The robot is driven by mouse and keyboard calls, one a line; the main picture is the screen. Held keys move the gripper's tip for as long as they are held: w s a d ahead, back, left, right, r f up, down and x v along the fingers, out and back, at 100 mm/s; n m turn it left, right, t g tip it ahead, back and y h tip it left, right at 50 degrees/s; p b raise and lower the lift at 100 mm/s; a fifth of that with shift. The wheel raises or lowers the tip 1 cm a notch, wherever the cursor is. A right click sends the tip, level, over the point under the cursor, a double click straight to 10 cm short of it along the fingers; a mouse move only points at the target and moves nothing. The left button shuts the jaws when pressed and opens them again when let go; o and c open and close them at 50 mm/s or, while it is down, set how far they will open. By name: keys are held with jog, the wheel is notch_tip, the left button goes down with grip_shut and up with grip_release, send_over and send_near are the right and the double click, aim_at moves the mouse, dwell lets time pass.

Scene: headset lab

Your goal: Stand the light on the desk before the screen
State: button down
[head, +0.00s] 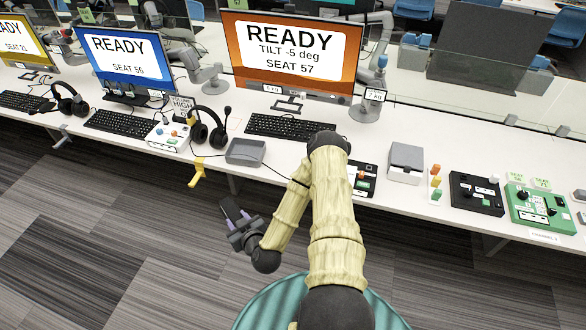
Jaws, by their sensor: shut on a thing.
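My gripper (243,226) is low at the front of the desk, over the carpet and apart from the desk edge. It is shut on a small dark slim thing (230,207); I cannot tell from this view whether it is the light. The white desk (215,180) runs across the view. An orange screen (290,52) reading "READY, TILT -5 deg, SEAT 57" stands at the back, with a black keyboard (296,127) before it. A blue screen (126,56) reading "SEAT 56" stands to its left.
A grey tray (246,152), a headset (210,128) and a control box (168,136) are left of the keyboard. A grey box (406,162) and several control panels are at right. A yellow clamp (197,174) hangs at the front edge. A glass divider runs behind.

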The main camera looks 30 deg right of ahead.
notch_tip(320, 180, down, 31)
jog(key=b, duration=2.9)
jog(key=shift+s+a+r, duration=0.2)
jog(key=shift+s+a, duration=0.05)
jog(key=shift+s, duration=0.15)
jog(key=shift+w+r, duration=0.1)
jog(key=shift+r, duration=0.05)
